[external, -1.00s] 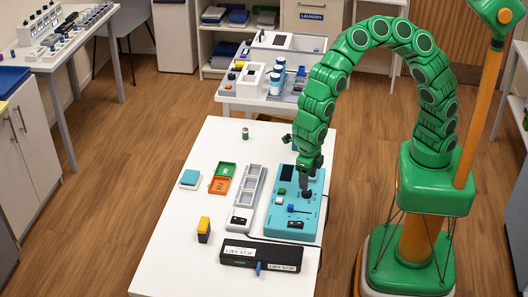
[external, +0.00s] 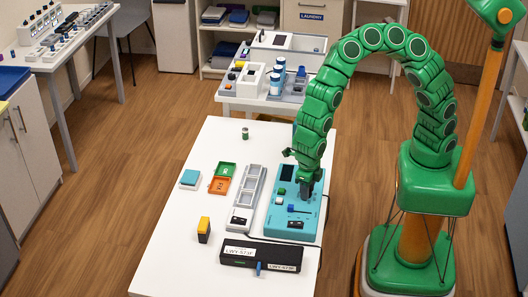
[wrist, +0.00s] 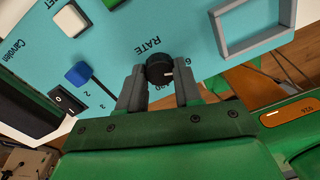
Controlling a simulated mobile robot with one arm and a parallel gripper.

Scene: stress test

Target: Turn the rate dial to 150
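The rate dial (wrist: 157,70) is a round black knob with a white mark, beside the printed word RATE on a teal device (external: 280,218). In the wrist view the mark points to the right. My gripper (wrist: 160,72) has one grey finger on each side of the dial, close against it with no clear gap. In the external view my gripper (external: 307,190) reaches down to the device's right side and hides the dial there. Some scale numbers by the dial are partly covered by my fingers, so the reading is not legible.
On the device are a blue knob (wrist: 78,74), a black rocker switch (wrist: 68,100), a white button (wrist: 70,18) and a raised grey frame (wrist: 256,30). A long grey tray (external: 247,200) and a black box (external: 262,254) stand nearby on the white table (external: 165,255).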

